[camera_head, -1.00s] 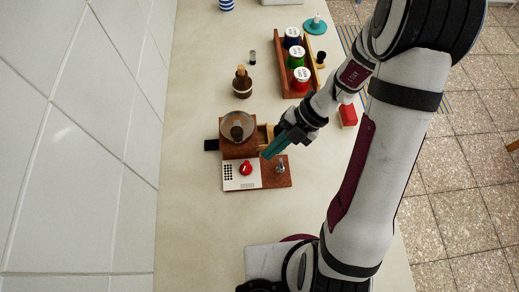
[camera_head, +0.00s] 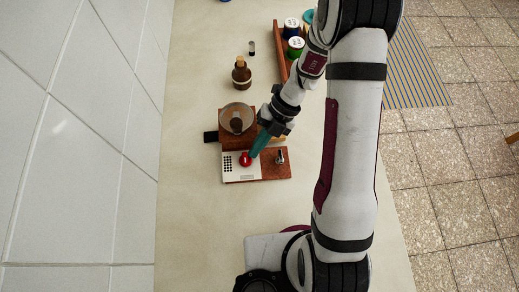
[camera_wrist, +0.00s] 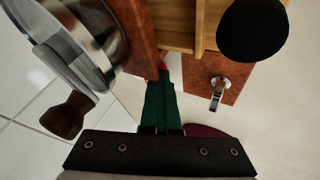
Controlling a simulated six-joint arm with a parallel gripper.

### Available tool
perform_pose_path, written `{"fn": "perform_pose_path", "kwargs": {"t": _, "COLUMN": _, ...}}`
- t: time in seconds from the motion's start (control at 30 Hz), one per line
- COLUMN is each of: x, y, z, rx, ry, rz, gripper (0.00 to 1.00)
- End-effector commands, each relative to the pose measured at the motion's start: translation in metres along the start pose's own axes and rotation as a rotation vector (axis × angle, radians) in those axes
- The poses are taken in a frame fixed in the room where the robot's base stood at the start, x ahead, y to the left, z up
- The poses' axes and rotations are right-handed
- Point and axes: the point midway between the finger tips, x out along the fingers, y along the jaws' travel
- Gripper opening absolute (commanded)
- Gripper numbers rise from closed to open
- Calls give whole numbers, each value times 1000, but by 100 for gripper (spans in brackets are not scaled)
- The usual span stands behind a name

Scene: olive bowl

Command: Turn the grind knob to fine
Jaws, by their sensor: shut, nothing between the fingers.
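The red grind knob (camera_head: 246,159) sits on the white panel (camera_head: 232,176) at the front of the wooden grinder (camera_head: 238,141). My gripper (camera_head: 252,155) is shut and empty, its teal fingers pointing down at the knob from the upper right. The fingertips are beside the knob in the head view; I cannot tell whether they touch it. In the wrist view my fingers (camera_wrist: 161,85) are together, and a small bit of the red knob (camera_wrist: 162,66) shows past their tips; the rest is hidden.
A metal lever (camera_head: 280,157) stands on the wooden base right of the panel. The grinder's round hopper (camera_head: 237,112) is behind the knob. A brown bottle (camera_head: 241,77) and a rack of jars (camera_head: 279,42) stand farther back. The counter to the front left is clear.

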Motion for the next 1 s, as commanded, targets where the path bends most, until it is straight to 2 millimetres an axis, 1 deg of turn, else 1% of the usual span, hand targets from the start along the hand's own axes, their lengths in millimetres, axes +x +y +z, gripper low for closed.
{"fn": "perform_pose_path", "kwargs": {"t": 0.03, "x": 4, "y": 8, "z": 1, "rx": 4, "ry": 11, "rz": 11, "gripper": 0}}
{"fn": "perform_pose_path", "kwargs": {"t": 0.4, "x": 3, "y": 9, "z": 2, "rx": 8, "ry": 11, "rz": 13, "gripper": 0}}
{"fn": "perform_pose_path", "kwargs": {"t": 0.73, "x": -4, "y": 14, "z": 18, "rx": 5, "ry": 3, "rz": 10, "gripper": 0}}
{"fn": "perform_pose_path", "kwargs": {"t": 0.83, "x": -18, "y": 13, "z": 17, "rx": 1, "ry": 4, "rz": 7, "gripper": 0}}
{"fn": "perform_pose_path", "kwargs": {"t": 1.0, "x": -54, "y": 8, "z": 14, "rx": -9, "ry": 14, "rz": -9, "gripper": 0}}
